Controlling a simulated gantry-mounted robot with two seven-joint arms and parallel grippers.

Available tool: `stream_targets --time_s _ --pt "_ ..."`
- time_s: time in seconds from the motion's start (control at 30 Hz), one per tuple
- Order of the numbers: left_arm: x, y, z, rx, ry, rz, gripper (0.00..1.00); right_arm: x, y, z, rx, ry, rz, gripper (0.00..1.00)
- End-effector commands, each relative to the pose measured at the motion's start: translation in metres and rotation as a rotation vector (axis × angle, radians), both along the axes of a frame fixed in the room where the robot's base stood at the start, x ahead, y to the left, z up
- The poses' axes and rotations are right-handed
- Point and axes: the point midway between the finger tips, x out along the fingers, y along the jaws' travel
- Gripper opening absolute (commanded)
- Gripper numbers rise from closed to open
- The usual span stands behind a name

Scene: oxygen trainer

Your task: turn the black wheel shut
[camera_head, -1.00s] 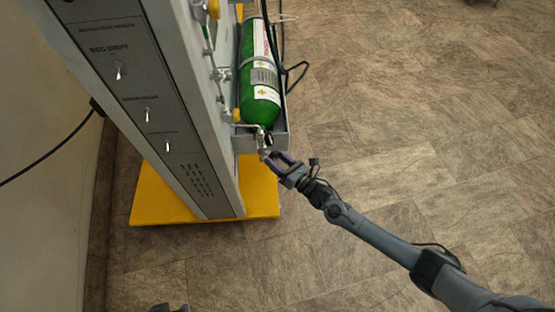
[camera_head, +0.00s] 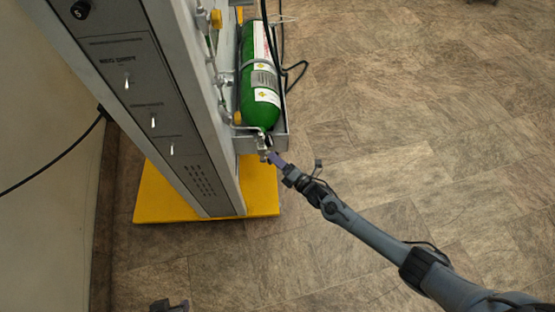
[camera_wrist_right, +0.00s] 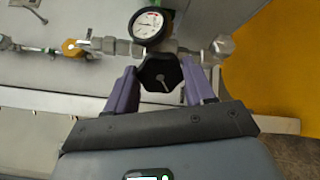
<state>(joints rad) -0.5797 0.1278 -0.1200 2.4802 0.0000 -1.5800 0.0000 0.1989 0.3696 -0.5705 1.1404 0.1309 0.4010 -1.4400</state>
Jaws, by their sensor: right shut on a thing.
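The black wheel (camera_wrist_right: 160,73) is a dark lobed knob below a round white-faced gauge (camera_wrist_right: 147,24) in the right wrist view. My right gripper (camera_wrist_right: 158,68) has its purple fingers on either side of the wheel and is shut on it. In the head view my right gripper (camera_head: 273,159) is at the metal fitting (camera_head: 264,145) on the lower end of the green cylinder (camera_head: 259,95). The wheel itself is too small to make out there. A small dark part of my left gripper (camera_head: 169,305) shows at the bottom edge; its fingers cannot be judged.
The cylinder lies in a grey tray (camera_head: 282,140) on the side of a grey panel cabinet (camera_head: 200,110). The cabinet stands on a yellow base (camera_head: 262,190). Pipes with yellow-orange fittings (camera_wrist_right: 72,47) run near the gauge. The tiled floor (camera_head: 430,110) at the right is clear.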

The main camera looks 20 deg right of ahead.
Motion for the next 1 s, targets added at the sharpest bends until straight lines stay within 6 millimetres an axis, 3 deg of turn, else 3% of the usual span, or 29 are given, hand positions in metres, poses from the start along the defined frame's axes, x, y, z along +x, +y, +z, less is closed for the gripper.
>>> stream_targets --time_s 1.0 --pt "0.0 -0.002 0.021 -0.009 0.0 0.006 0.43 0.0 0.0 -0.001 0.89 0.384 -0.002 0.23"
